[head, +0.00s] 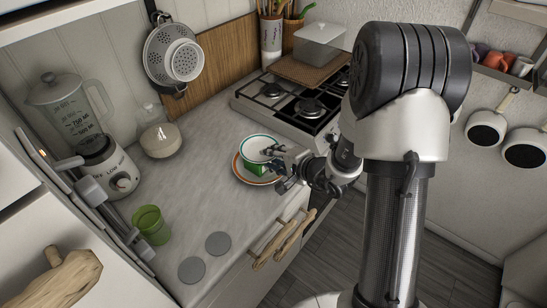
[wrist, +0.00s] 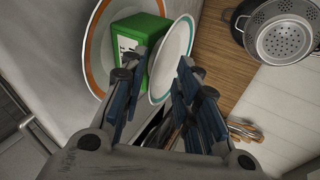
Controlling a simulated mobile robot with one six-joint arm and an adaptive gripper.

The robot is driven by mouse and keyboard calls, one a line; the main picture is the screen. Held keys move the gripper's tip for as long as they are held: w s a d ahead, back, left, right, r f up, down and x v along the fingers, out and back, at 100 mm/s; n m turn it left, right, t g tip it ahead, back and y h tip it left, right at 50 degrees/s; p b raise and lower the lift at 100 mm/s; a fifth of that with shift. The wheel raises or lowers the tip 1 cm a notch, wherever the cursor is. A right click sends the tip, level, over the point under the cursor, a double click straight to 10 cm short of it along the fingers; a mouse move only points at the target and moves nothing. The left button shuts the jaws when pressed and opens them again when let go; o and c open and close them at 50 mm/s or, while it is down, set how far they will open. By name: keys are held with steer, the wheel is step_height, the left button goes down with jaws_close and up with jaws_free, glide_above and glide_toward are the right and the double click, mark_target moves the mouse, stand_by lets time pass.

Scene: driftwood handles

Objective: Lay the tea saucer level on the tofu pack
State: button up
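The tea saucer (head: 255,143), white with a teal-green rim, lies over the green tofu pack (head: 257,169) in the head view. The pack stands on an orange-rimmed plate (head: 240,173). My gripper (wrist: 160,88) has its fingers spread, one on each side of the saucer's near edge, with visible gaps. In the head view my gripper (head: 279,159) is at the saucer's right side.
A stove (head: 290,103) stands behind on the right. A blender (head: 117,178), a glass jar (head: 160,140) and a green cup (head: 151,224) are on the left. Two grey discs (head: 192,270) lie in front. Driftwood handles (head: 283,240) jut from the counter front. Counter left of the plate is clear.

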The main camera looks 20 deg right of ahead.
steer(key=v, duration=1.2)
steer(key=s+a+r+n+g+y, duration=0.25)
steer(key=s+a+r+n, duration=0.2)
steer(key=a, duration=0.25)
steer(key=s+a+r+n+g+y, duration=0.1)
steer(key=s+a+r+n+g, duration=0.25)
steer(key=s+a, duration=0.35)
steer(key=s+n+g+h, duration=0.2)
steer(key=s+n+h, duration=0.2)
steer(key=s, duration=0.3)
steer(key=s+d+r+n+t+h, duration=0.1)
steer(key=s+d+r+h, duration=0.2)
steer(key=d, duration=0.4)
steer(key=shift+d+r+n+h, duration=0.3)
steer(key=shift+d+r+h, duration=0.1)
steer(key=shift+r+h, duration=0.3)
steer(key=shift+f, duration=0.1)
